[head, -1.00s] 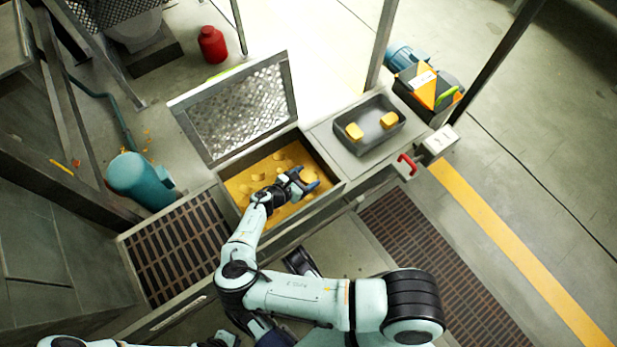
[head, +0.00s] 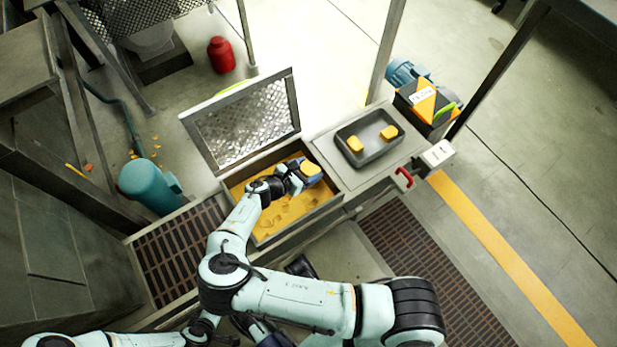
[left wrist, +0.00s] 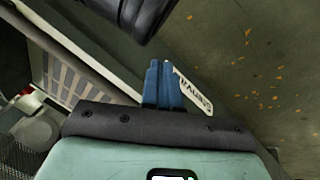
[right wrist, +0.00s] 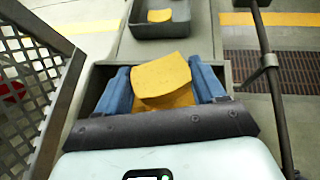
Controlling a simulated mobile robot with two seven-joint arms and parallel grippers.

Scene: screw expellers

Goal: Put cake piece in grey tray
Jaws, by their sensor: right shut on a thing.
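My right gripper (head: 305,177) is shut on a yellow cake piece (head: 312,169), held above the open bin (head: 325,206) of yellow material. In the right wrist view, the cake piece (right wrist: 161,78) sits tilted between the blue fingers (right wrist: 165,88). The grey tray (head: 371,146) stands on the ledge to the right of the bin, with two yellow pieces in it. It also shows ahead of the gripper in the right wrist view (right wrist: 150,31), with one piece visible. In the left wrist view, my left gripper (left wrist: 163,80) has its blue fingers together, with nothing seen between them.
A raised mesh lid (head: 245,122) stands behind the bin. A metal post (head: 388,50) rises behind the tray. Ledge space around the tray is clear.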

